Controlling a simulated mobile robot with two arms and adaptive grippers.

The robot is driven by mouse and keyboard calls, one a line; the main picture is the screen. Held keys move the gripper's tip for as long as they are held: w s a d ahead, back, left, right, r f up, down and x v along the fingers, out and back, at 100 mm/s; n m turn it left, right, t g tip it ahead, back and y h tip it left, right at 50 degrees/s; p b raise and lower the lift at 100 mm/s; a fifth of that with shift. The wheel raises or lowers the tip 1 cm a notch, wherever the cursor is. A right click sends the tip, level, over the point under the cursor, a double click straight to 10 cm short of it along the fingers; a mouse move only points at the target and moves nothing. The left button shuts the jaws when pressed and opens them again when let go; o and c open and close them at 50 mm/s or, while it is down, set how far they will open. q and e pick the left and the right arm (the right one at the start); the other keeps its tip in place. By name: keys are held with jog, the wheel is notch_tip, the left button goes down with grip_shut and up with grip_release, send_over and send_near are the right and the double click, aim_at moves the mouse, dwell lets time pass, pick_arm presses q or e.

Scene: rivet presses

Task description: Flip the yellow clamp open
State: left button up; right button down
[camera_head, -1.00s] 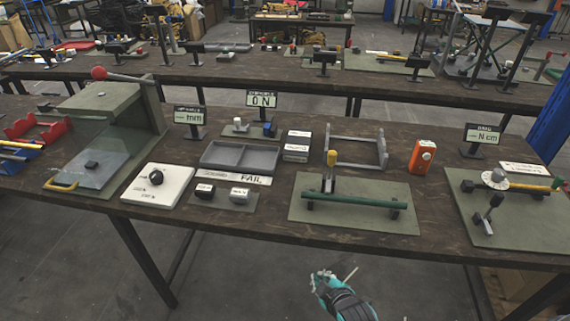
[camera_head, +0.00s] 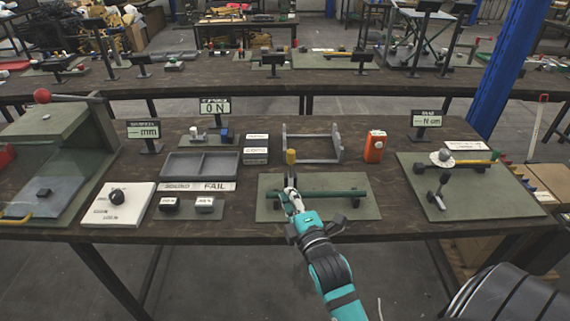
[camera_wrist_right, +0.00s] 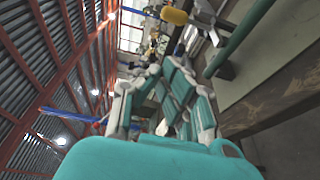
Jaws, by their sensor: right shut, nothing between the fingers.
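The yellow clamp handle (camera_head: 291,157) stands upright at the left end of a green bar (camera_head: 335,193) on a grey-green board. My right gripper (camera_head: 291,197) is shut and empty, in front of the clamp's lower part and hiding some of it. I cannot tell whether it touches the clamp. In the right wrist view the yellow handle tip (camera_wrist_right: 174,16) shows at the top, beyond the fingers, with the green bar (camera_wrist_right: 240,36) to its right. My left gripper is out of view.
A grey U-shaped frame (camera_head: 338,153) and an orange device (camera_head: 375,146) stand behind the board. A grey two-part tray (camera_head: 200,176) is to the left. A second board (camera_head: 470,208) with another clamp fixture lies to the right.

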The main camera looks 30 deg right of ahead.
aim_at(291, 171)
jog(key=d+p+x, duration=0.2)
jog(key=p+x, duration=0.1)
jog(key=x, duration=0.9)
jog(key=shift+s+d, duration=0.15)
jog(key=shift+d, duration=0.15)
